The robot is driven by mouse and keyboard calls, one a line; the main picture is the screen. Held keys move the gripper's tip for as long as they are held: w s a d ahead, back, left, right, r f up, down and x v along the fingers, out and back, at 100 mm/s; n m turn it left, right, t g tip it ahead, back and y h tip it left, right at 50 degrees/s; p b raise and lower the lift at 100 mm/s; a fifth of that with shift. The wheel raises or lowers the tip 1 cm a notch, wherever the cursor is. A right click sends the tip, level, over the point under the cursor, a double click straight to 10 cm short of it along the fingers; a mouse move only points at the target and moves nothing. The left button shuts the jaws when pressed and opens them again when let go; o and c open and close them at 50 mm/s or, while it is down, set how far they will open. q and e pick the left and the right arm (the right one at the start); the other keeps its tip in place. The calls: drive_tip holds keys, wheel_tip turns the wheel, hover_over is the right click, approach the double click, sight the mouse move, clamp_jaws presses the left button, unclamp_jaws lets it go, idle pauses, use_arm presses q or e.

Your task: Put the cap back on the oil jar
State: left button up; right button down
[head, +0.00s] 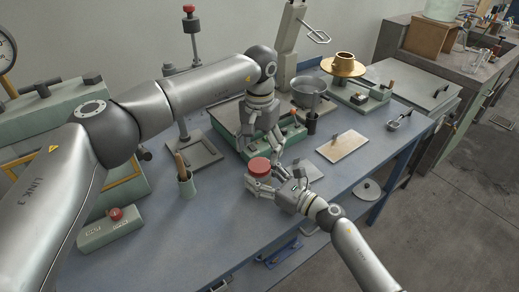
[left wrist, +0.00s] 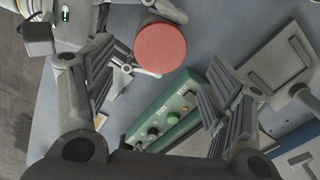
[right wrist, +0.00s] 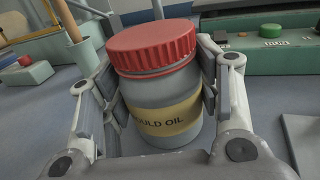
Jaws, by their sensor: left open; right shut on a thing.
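The oil jar (right wrist: 165,110) is grey with a tan label reading "OULD OIL", its first letter hidden. It stands upright between the fingers of my right gripper (head: 262,181), which is shut on its body. The red ribbed cap (right wrist: 152,45) sits on the jar's mouth; I cannot tell whether it is screwed tight. It also shows in the head view (head: 259,166) and, from above, in the left wrist view (left wrist: 160,47). My left gripper (head: 262,146) is open and empty, just above and behind the cap, apart from it.
A green box with buttons (left wrist: 170,118) stands close behind the jar. A cup with a brush (head: 187,187) and a red-button box (head: 112,230) are at left. The blue bench (head: 215,235) is clear front left.

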use_arm(q)
drive_tip(key=shift+n, duration=0.3)
drive_tip(key=n, duration=0.5)
drive_tip(key=shift+r, duration=0.2)
drive_tip(key=n, duration=0.5)
drive_tip(key=shift+r, duration=0.2)
drive_tip(key=n, duration=0.5)
drive_tip(key=shift+r, duration=0.2)
drive_tip(key=n, duration=0.4)
drive_tip(key=shift+r+n, duration=0.2)
drive_tip(key=shift+n, duration=0.2)
drive_tip(key=n, duration=0.4)
drive_tip(key=shift+r+n, duration=0.2)
drive_tip(key=shift+n, duration=0.2)
drive_tip(key=n, duration=0.4)
drive_tip(key=shift+r+n, duration=0.2)
drive_tip(key=shift+n, duration=0.2)
drive_tip(key=n, duration=0.5)
drive_tip(key=shift+r, duration=0.15)
drive_tip(key=n, duration=0.5)
drive_tip(key=shift+r, duration=0.2)
